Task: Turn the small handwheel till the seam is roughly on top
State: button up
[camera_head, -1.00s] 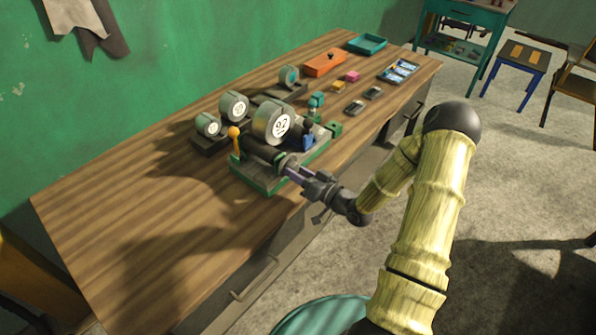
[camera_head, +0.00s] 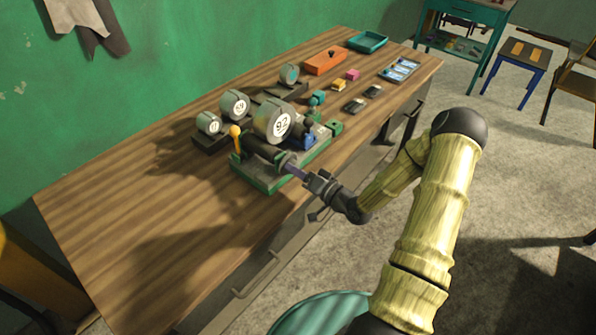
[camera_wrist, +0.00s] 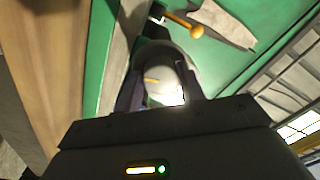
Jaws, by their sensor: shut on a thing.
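My gripper (camera_head: 301,176) is at the near end of the green-based machine (camera_head: 262,180) on the workbench. In the wrist view its dark fingers (camera_wrist: 163,90) are shut on either side of a pale, round end, which I take as the small handwheel (camera_wrist: 168,76). A short orange line, perhaps the seam, shows on its face, left of the middle. Bright glare covers its lower right part. In the head view the wheel is mostly hidden by the fingers. A lever with an orange ball (camera_head: 235,131) stands at the machine's left; it also shows in the wrist view (camera_wrist: 197,32).
A large numbered drum (camera_head: 273,122) stands behind the machine, with smaller numbered drums (camera_head: 235,104) to its left. An orange box (camera_head: 325,62), a teal tray (camera_head: 367,41) and small blocks lie farther back. The bench's near left (camera_head: 130,235) is clear.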

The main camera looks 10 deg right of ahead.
jog(key=shift+f, duration=0.1)
jog(key=o, duration=1)
jog(key=shift+a, duration=0.1)
jog(key=b+v, duration=0.3)
jog(key=v, duration=1.4)
jog(key=shift+s, duration=0.15)
